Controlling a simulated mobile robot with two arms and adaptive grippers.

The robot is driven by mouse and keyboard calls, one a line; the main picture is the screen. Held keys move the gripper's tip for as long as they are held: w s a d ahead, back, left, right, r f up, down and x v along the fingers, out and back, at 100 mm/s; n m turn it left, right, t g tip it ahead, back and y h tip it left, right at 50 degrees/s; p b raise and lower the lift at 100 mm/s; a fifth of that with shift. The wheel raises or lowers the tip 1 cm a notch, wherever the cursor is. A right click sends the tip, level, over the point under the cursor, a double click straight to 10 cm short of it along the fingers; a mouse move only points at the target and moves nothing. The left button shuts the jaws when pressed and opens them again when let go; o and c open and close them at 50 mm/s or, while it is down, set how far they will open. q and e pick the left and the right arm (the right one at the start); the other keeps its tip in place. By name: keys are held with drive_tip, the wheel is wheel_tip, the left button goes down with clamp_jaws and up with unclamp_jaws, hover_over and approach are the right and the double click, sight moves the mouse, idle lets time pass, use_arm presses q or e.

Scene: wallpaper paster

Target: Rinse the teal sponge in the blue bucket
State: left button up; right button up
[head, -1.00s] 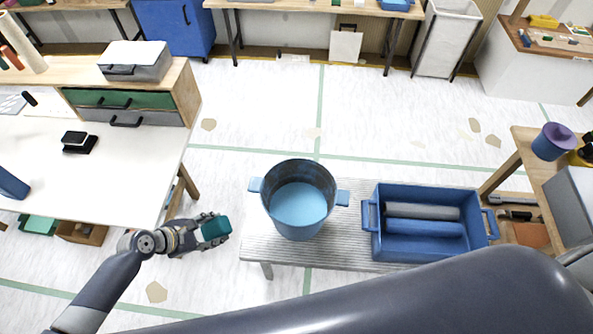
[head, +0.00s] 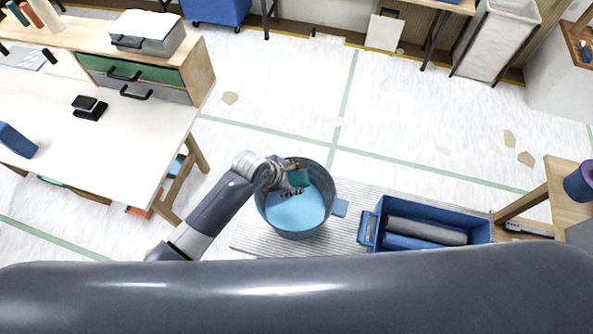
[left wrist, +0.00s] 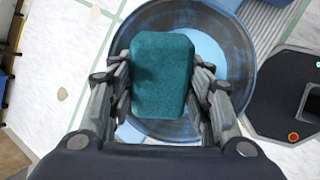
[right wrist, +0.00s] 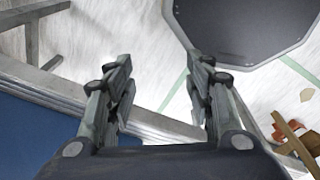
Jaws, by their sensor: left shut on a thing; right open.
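The teal sponge (head: 299,177) is held in my left gripper (head: 292,186), over the mouth of the blue bucket (head: 328,222). In the left wrist view the sponge (left wrist: 162,75) sits between the two fingers of my left gripper (left wrist: 160,90), with the bucket (left wrist: 235,50) and its light blue inside behind it. I cannot tell whether the sponge touches the water. My right gripper (right wrist: 157,95) is open and empty in the right wrist view. It is not visible in the head view.
A white-topped table (head: 95,150) with drawers is at left. The floor beyond is mostly clear.

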use_arm(q)
wheel_tip(320, 180, down, 2)
drive_tip(key=shift+s+a+f+b, duration=0.1)
drive_tip(key=shift+a+f+b, duration=0.1)
drive_tip(key=shift+b, duration=0.2)
use_arm(e)
drive_tip(key=s+a+f, duration=0.1)
drive_tip(key=s+a, duration=0.2)
drive_tip(key=s, duration=0.1)
use_arm(q)
drive_tip(key=shift+b+x, duration=0.65)
drive_tip(key=shift+x, duration=0.5)
wheel_tip(320, 180, down, 13)
drive_tip(key=b, duration=0.8)
drive_tip(key=shift+s, duration=0.2)
use_arm(e)
drive_tip(key=w+d+f, duration=0.3)
drive_tip(key=f, duration=0.6)
drive_tip(key=shift+f, duration=0.2)
use_arm(q)
drive_tip(key=shift+a+f, duration=0.1)
drive_tip(key=shift+f, duration=0.05)
drive_tip(key=shift+f, duration=0.75)
use_arm(e)
drive_tip(key=shift+a, duration=0.35)
use_arm(q)
drive_tip(key=shift+f, duration=0.6)
